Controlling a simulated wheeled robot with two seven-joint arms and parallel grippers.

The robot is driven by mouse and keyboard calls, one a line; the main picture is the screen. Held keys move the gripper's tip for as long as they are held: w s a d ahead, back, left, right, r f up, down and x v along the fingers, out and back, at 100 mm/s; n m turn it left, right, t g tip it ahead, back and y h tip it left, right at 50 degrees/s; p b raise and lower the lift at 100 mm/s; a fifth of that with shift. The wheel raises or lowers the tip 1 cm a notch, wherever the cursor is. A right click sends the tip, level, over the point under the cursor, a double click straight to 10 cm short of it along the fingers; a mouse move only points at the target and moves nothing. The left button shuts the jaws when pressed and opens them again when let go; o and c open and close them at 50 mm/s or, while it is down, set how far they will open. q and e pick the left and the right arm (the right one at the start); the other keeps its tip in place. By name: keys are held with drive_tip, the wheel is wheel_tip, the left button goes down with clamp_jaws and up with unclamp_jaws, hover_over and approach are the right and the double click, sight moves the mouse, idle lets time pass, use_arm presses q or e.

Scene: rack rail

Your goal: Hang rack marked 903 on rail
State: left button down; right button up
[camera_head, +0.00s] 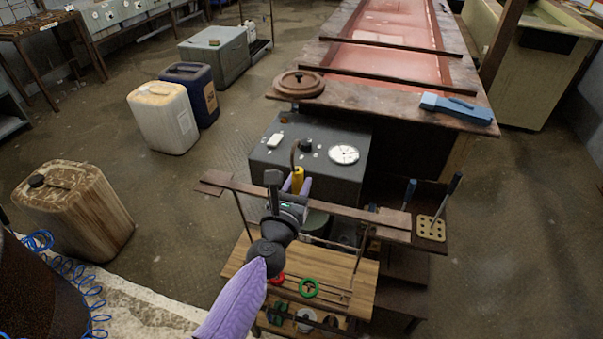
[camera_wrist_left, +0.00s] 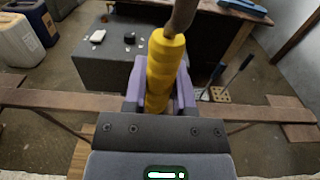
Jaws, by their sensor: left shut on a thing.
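My left gripper (camera_head: 297,186) is shut on a yellow grip (camera_wrist_left: 165,70), with one purple finger on each side of it. A brown hook (camera_wrist_left: 183,14) rises from the top of the grip; it also shows in the head view (camera_head: 295,155). Anything below the grip is hidden by my gripper and wrist. No number 903 can be read. A brown bar (camera_head: 340,211) runs crosswise just behind and below the gripper, and on both sides of it in the left wrist view (camera_wrist_left: 60,99). My right gripper is not in view.
A grey box with a dial (camera_head: 343,155) stands behind the bar. Beyond it is a red-lined tank (camera_head: 390,25) with brown crossbars (camera_head: 385,85). A blue tool (camera_head: 457,108) and round lid (camera_head: 299,84) lie on its front ledge. A wooden shelf (camera_head: 350,285) sits below.

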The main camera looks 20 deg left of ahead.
use_arm(q)
drive_tip(key=shift+s+a+p, duration=0.1)
drive_tip(key=shift+s+p, duration=0.2)
drive_tip(key=shift+s, duration=2.6)
